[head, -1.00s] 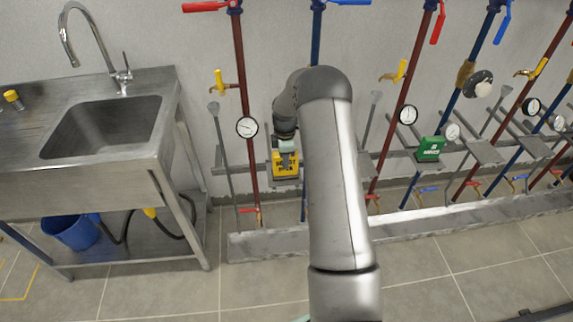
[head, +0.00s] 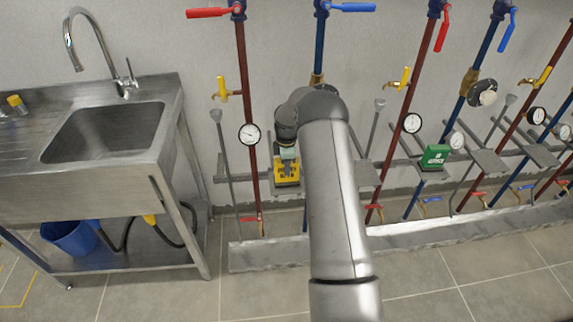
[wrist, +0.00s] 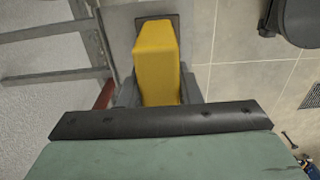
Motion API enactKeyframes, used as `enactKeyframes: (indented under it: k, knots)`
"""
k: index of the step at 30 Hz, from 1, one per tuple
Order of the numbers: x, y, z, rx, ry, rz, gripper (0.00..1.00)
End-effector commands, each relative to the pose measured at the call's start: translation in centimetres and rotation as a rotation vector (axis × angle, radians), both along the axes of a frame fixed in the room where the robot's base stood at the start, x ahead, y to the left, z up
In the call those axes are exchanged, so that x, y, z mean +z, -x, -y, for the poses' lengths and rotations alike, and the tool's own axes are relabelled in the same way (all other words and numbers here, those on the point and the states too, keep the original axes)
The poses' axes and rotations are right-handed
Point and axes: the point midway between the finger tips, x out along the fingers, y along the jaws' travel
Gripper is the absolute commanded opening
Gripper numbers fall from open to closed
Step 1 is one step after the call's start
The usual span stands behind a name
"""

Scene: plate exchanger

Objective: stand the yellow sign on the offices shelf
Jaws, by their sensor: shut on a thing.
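The yellow sign (head: 287,178) is a small block with dark lettering too small to read. My gripper (head: 285,158) is shut on it from above, partly hidden by my arm. In the wrist view the yellow sign (wrist: 157,60) sits between the two dark fingers of my gripper (wrist: 160,93). A dark flat plate (wrist: 174,19) shows just beyond the sign; I cannot tell whether the sign touches it. Grey shelves stick out along the pipe rail, one bare shelf (head: 366,173) right of my arm. No shelf label is readable, so I cannot tell which is the offices shelf.
A green sign (head: 435,156) stands on a shelf to the right. Red pipes (head: 247,90) and blue pipes with gauges (head: 249,134) and valve handles run close around the shelves. A steel sink (head: 105,130) stands at the left, with a blue bucket (head: 70,238) below.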

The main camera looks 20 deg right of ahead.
Motion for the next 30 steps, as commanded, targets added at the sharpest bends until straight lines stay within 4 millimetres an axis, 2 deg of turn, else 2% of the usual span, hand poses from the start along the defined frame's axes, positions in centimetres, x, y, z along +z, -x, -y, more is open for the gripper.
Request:
enactKeyframes:
  k: [22, 23, 25, 26, 30]
  knots:
    - [-1.2, 0.0, 0.0, 0.0, 0.0, 0.001, 0.04]
    - [-1.2, 0.0, 0.0, 0.0, 0.0, 0.001, 0.34]
    - [-1.2, 0.0, 0.0, 0.0, 0.0, 0.001, 0.53]
    - [-1.2, 0.0, 0.0, 0.0, 0.0, 0.001, 0.56]
    - [-1.2, 0.0, 0.0, 0.0, 0.0, 0.0, 0.56]
